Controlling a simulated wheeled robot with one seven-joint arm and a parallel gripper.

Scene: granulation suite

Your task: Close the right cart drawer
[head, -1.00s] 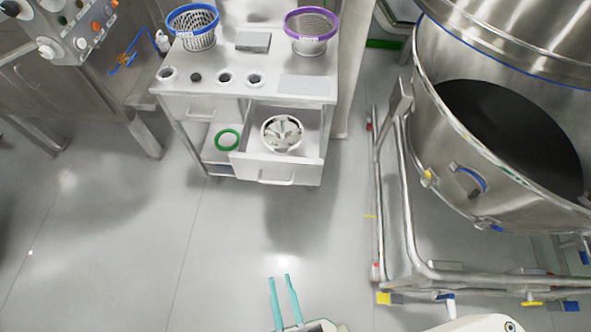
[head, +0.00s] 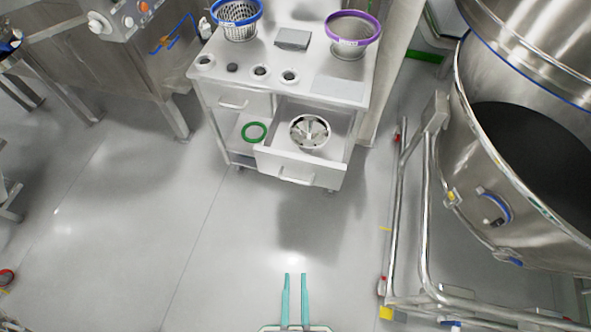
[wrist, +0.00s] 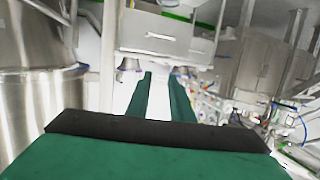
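The right cart drawer (head: 262,161) is pulled out from the front of the steel cart (head: 345,92) in the head view. It has a bar handle (head: 297,181) on its front and a round metal part (head: 310,131) inside. The left drawer (head: 232,103) is shut. My gripper (head: 295,275) is at the bottom of the head view, apart from the drawer, across open floor. Its two teal fingers are parallel with a gap between them and hold nothing. The wrist view shows the fingers (wrist: 160,82) and, beyond them, a pale front with a handle, seemingly upside down.
A large steel vessel (head: 480,85) on a tubular frame (head: 428,220) stands to the right. A blue-rimmed basket (head: 238,22) and a purple-rimmed sieve (head: 352,30) stand on the cart top. A green ring (head: 254,132) lies on the shelf. The floor before the cart is clear.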

